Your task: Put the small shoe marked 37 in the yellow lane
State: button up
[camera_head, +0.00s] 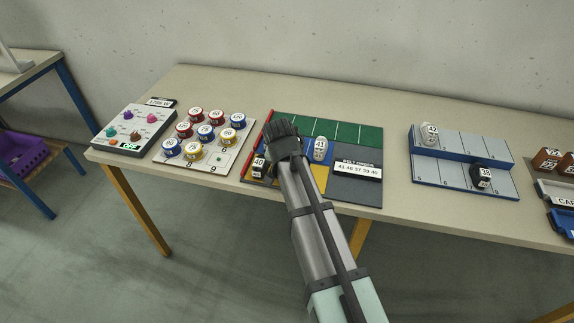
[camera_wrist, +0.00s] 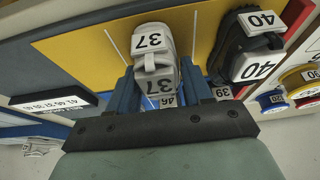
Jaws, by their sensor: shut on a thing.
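The light grey shoe marked 37 (camera_wrist: 153,62) is between the two blue fingers of my gripper (camera_wrist: 161,88) in the wrist view, and they are shut on it. Its toe end overlaps the yellow lane (camera_wrist: 95,52) in that view; I cannot tell whether it touches the surface. In the head view my gripper (camera_head: 285,142) is over the left part of the lane board and hides this shoe. The yellow lane also shows in the head view (camera_head: 319,177), partly behind my arm.
A black shoe marked 40 (camera_wrist: 250,45) stands close beside the held shoe. A light shoe marked 41 (camera_head: 320,149) stands on the blue lane. Labels 46 (camera_wrist: 168,101) and 39 (camera_wrist: 222,92) show behind the fingers. A rack (camera_head: 455,183) at right holds shoes 42 and 38.

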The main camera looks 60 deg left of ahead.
jog(key=o, duration=1)
jog(key=shift+f, duration=0.1)
jog(key=shift+o, duration=0.2)
jog(key=v, duration=1.2)
